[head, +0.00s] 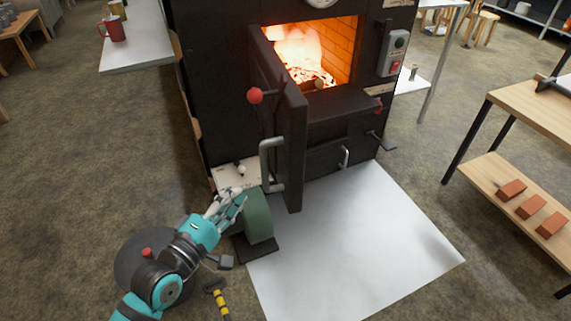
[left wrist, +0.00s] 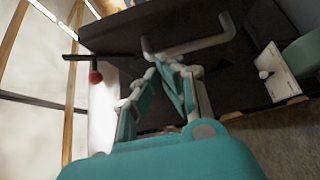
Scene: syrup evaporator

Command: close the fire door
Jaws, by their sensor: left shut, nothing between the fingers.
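The black fire door (head: 288,115) stands wide open, swung out from the left side of the glowing firebox opening (head: 312,52). A grey bar handle (head: 266,165) and a red ball knob (head: 255,96) are on its outer face. My left gripper (head: 237,194) is shut and empty, low and to the left of the handle. The handle (left wrist: 190,46) also shows in the left wrist view, just beyond my left gripper (left wrist: 172,62); I cannot tell whether they touch. My right gripper is not in view.
A green block-like object (head: 257,216) on a dark base stands beside my left gripper. A pale metal sheet (head: 350,245) covers the floor before the evaporator. A table with bricks (head: 528,206) stands at right. A red mug (head: 115,30) sits on the left table.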

